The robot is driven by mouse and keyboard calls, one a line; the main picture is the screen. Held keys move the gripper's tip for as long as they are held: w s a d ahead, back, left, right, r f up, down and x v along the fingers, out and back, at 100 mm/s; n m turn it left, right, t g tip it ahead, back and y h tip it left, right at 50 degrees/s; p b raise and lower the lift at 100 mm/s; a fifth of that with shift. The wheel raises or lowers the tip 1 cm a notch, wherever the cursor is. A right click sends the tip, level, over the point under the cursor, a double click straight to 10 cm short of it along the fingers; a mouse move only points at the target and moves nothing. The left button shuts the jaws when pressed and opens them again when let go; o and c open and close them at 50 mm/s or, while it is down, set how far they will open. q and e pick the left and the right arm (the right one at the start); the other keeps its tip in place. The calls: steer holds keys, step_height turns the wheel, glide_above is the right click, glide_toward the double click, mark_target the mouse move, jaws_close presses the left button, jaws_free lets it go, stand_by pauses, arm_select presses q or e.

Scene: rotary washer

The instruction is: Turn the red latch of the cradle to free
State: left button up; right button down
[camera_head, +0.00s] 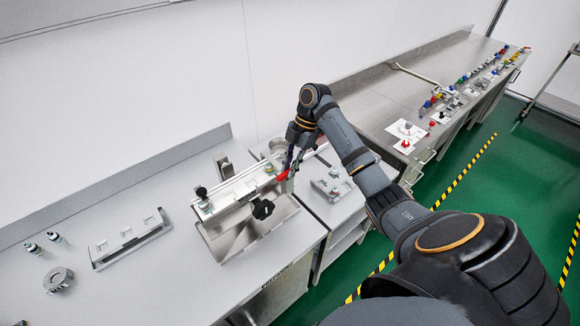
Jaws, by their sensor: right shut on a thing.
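The cradle (232,200) is a metal frame with a rail, set over a trough-like opening in the steel bench. The red latch (283,175) sits at the right end of its rail. My right gripper (289,167) comes down from above at that end and is shut on the red latch; its fingers hide part of it. A black knob (263,209) is on the cradle's front side. A black-topped fitting (202,195) stands at its left end. My left gripper is not in view.
A metal rack (130,238) lies on the bench to the left, with small vials (55,238) and a metal ring part (58,280) beside it. A lower table with a small rack (332,186) is to the right. A long bench with coloured knobs runs behind my right arm.

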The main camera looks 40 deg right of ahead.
steer(key=c, duration=1.3)
jaws_free()
steer(key=shift+d, duration=0.1)
steer(key=shift+r, duration=0.1)
steer(key=d, duration=0.8)
steer(key=w+d+r, duration=0.1)
steer(key=d, duration=0.3)
steer(key=shift+w+d, duration=0.1)
steer(key=shift+d, duration=0.1)
steer(key=shift+f, duration=0.1)
